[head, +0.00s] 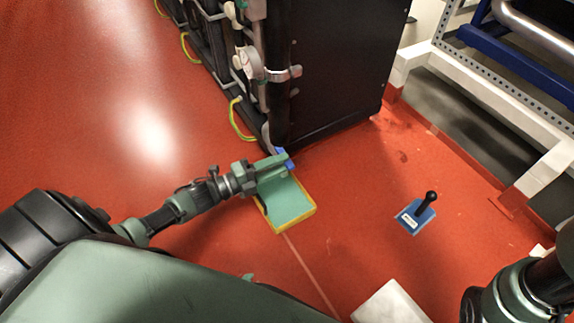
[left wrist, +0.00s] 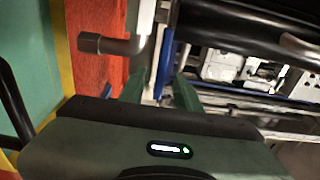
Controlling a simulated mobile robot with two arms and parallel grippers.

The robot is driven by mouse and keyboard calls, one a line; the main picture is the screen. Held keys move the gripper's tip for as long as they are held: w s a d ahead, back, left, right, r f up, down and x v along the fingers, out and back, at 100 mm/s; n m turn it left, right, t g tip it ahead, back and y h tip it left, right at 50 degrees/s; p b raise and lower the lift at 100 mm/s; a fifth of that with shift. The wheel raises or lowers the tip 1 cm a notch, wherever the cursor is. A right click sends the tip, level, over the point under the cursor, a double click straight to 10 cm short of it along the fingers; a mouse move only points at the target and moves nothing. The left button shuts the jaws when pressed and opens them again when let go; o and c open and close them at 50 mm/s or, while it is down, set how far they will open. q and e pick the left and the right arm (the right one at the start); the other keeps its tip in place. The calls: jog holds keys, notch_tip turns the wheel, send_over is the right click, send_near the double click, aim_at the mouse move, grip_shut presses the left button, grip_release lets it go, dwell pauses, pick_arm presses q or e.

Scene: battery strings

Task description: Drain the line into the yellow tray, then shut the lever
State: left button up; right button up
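The yellow-rimmed tray (head: 312,211) lies on the red floor below the corner of the black cabinet. Its inside is pale green, and I cannot tell whether it holds liquid. A blue lever (head: 285,153) shows at the cabinet's foot, by the tray's far end. My left gripper (head: 281,164) is over that end, at the lever. In the left wrist view, the blue lever (left wrist: 166,62) stands upright between the spread fingers, with a gap beside it. A grey spout (left wrist: 108,44) is left of it. Its outlet flow cannot be made out. My right gripper is out of view.
A blue plate with a black knobbed handle (head: 416,214) lies on the floor to the right. A white frame (head: 480,95) borders the right. Open red floor lies left.

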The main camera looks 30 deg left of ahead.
pick_arm(q)
jog(key=shift+b+x, duration=0.4)
jog(key=shift+x, duration=1)
grip_shut()
dwell(0.4)
